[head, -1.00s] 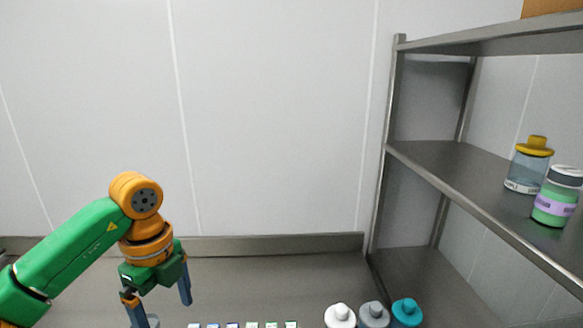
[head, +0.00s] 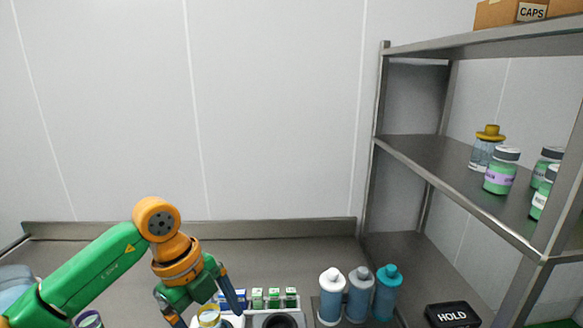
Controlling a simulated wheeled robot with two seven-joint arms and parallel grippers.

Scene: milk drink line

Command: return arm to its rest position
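My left arm, green and orange, comes in from the left. Its gripper (head: 209,316) points down over the counter with its two blue-grey fingers spread apart. My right arm and gripper are not in view.
Several small green-and-white cartons (head: 274,297) stand right of the gripper. White, grey-blue and teal bottles (head: 359,294) stand farther right, near a black HOLD sign (head: 452,315). A metal shelf (head: 455,196) holds several jars, with a CAPS box (head: 511,12) on top. The rear counter is clear.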

